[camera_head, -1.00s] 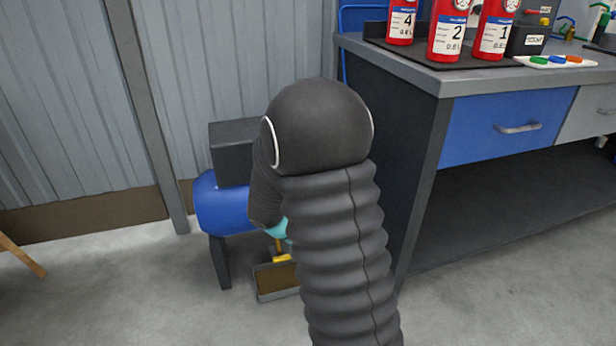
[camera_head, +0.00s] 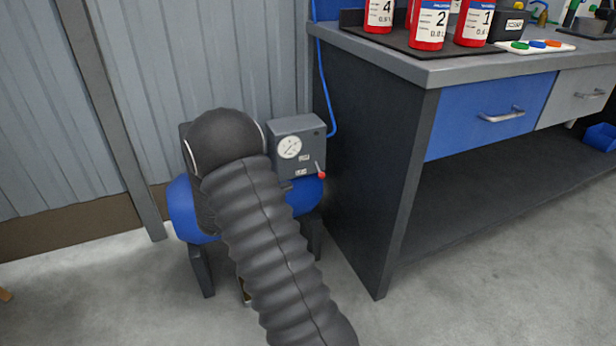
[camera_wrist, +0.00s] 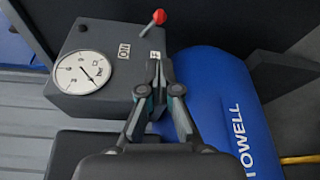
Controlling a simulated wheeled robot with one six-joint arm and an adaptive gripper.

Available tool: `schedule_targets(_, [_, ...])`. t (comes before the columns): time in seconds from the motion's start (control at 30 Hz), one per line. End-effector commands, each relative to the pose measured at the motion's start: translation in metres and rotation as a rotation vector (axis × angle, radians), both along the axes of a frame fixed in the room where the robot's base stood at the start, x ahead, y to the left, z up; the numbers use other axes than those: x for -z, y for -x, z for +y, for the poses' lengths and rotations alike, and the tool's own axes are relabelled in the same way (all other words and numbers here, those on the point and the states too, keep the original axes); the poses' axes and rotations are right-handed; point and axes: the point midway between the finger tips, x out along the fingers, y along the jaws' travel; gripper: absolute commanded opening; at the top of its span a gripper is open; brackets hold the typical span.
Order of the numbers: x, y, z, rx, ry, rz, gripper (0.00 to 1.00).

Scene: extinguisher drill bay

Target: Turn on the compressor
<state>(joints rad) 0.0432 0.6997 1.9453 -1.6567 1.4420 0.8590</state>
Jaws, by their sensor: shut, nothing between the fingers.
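The compressor has a blue tank (camera_head: 183,208) on dark legs and a grey control box (camera_head: 285,130) with a round white gauge (camera_head: 289,147). A lever with a red knob (camera_head: 321,175) sticks out of the box's lower right in the head view. In the wrist view the red knob (camera_wrist: 159,16) is at the top, beside an "ON" label (camera_wrist: 124,51) and a second small label. My gripper (camera_wrist: 157,67) is shut and empty, its tips close to the second label and apart from the knob. In the head view my arm hides the gripper and part of the tank.
A workbench (camera_head: 385,190) with a blue drawer (camera_head: 490,115) stands right of the compressor. Red extinguishers (camera_head: 432,25) stand on top. A blue hose (camera_head: 329,85) runs down the bench's side. A corrugated wall (camera_head: 200,60) is behind. The floor in front is clear.

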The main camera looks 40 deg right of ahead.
Motion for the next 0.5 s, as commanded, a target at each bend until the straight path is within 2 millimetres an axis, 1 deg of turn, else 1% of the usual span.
schedule_targets(0.23, [0.0,0.001,-0.001,0.002,-0.001,0.001,0.0])
schedule_targets(0.33, [0.0,0.001,-0.005,0.003,-0.001,0.001,0.0])
schedule_targets(0.5, [0.002,0.0,-0.026,0.008,-0.001,0.003,0.0])
